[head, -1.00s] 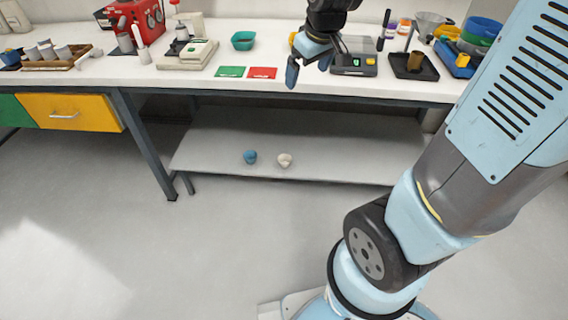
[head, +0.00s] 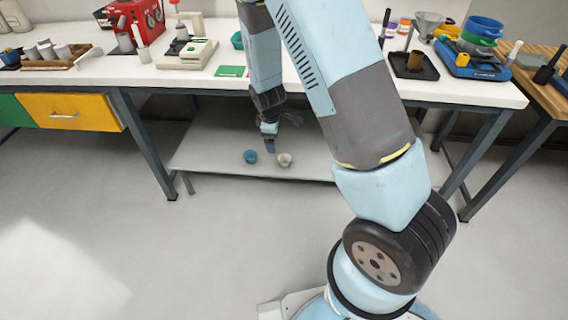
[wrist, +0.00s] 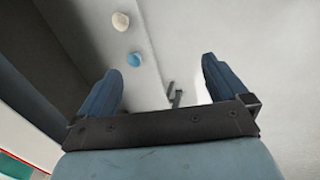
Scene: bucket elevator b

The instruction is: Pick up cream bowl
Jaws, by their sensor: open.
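The cream bowl (head: 285,159) sits on the grey lower shelf (head: 215,150) under the bench, just right of a blue bowl (head: 250,157). In the wrist view the cream bowl (wrist: 121,21) is near the top, beyond the blue bowl (wrist: 134,59). My gripper (head: 270,148) hangs in front of the bench near the shelf, close to the bowls in the picture. Its exact height above them is hard to tell. In the wrist view its two blue fingers (wrist: 165,85) are spread wide with nothing between them.
The white bench top (head: 200,73) is above the shelf, with a red machine (head: 135,18), a green card (head: 231,71) and other gear. Bench legs (head: 145,145) stand at both sides. The floor (head: 200,245) in front is clear.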

